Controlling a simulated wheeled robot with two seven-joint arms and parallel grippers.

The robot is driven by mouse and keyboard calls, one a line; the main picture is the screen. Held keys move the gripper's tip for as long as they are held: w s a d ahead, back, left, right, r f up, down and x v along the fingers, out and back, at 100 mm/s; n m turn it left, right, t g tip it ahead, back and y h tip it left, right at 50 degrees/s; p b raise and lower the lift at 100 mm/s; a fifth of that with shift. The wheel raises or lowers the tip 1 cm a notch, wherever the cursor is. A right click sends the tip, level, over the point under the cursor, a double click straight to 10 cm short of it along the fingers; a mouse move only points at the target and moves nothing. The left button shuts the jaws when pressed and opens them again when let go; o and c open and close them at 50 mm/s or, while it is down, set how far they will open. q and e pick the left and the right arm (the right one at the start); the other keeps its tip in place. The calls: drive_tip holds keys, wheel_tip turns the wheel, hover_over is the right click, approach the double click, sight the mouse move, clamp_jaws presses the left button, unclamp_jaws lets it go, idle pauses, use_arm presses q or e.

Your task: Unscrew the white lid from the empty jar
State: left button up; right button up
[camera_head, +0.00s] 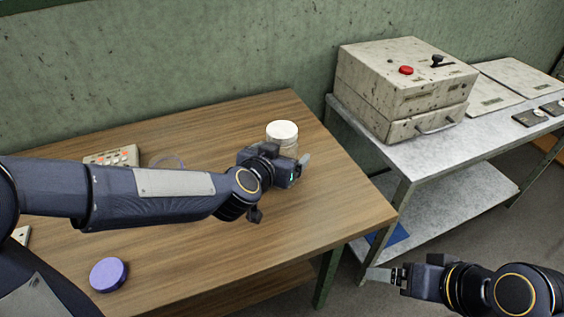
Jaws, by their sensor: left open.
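A clear jar with a white lid (282,130) stands upright on the wooden table (330,205) near its back right edge. The lid is on top of the jar. My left gripper (294,174) is open, just in front of the jar, and hides the jar's lower part. I cannot tell whether it touches the jar. My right gripper (384,274) is at the lower right, off the table's front right corner, above the floor. Nothing shows in it, and its jaw opening is not clear from this angle.
A purple round lid or container (108,274) lies at the table's front left. A small panel with buttons (112,156) lies behind my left arm. A grey metal bench (425,125) with a speckled box (400,85) stands at the right. The table's right part is clear.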

use_arm(q)
drive_tip(key=shift+w+d+f, duration=0.15)
drive_tip(key=shift+w+f, duration=0.05)
drive_tip(key=shift+w, duration=0.2)
drive_tip(key=shift+c, duration=0.2)
drive_tip(key=c, duration=1.1)
drive_tip(key=shift+o, duration=0.2)
